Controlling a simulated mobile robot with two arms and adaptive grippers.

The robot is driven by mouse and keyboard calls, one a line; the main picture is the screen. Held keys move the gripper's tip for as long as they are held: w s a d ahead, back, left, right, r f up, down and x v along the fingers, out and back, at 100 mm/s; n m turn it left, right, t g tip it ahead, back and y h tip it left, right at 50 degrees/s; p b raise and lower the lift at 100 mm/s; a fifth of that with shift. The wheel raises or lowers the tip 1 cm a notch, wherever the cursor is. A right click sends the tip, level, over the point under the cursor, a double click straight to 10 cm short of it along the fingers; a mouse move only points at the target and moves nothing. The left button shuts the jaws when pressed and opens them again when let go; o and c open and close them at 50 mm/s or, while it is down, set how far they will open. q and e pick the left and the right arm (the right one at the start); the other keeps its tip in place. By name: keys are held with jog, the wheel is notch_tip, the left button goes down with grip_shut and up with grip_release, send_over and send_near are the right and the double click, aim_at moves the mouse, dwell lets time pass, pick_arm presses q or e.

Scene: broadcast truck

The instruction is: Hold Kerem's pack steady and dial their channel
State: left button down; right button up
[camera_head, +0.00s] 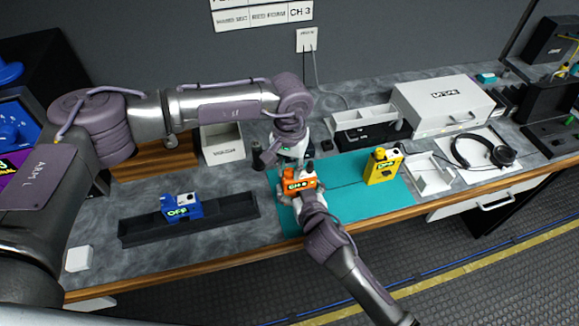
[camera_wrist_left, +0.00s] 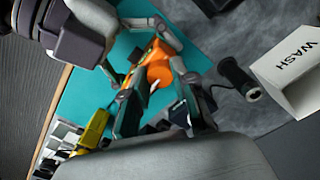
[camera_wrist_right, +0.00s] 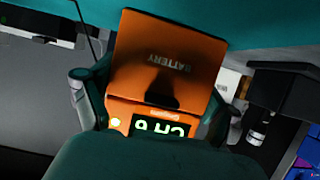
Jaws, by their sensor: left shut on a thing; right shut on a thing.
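An orange pack (camera_head: 298,184) is over the teal mat (camera_head: 346,204), its lit display seeming to read CH 6. In the right wrist view its orange face (camera_wrist_right: 168,62) is marked BATTERY, with the lit display below. My right gripper (camera_head: 304,193) is shut on the pack's body from the front, fingers on both sides. My left gripper (camera_head: 291,158) comes down from above and is shut at the pack's top end; in the left wrist view its fingers meet the orange pack (camera_wrist_left: 158,66). The exact part it grips is hidden. A wall sign (camera_head: 262,16) shows CH 3; its names are too blurred to read.
A yellow pack (camera_head: 382,166) stands on the mat's right, reading OFF. A blue pack (camera_head: 181,207) reading OFF sits in a dark tray (camera_head: 136,238) at left. A white case (camera_head: 443,104), headset (camera_head: 484,152) and white bin (camera_head: 222,143) stand around. Bare bench lies front left.

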aim_at(290, 171)
pick_arm(q)
jog(key=shift+r, duration=0.1)
pick_arm(e)
jog(key=shift+f, duration=0.15)
pick_arm(q)
jog(key=c, duration=0.9)
grip_release()
notch_tip(290, 171, up, 12)
jog(key=shift+f, duration=0.1)
pick_arm(e)
jog(key=o, duration=1.1)
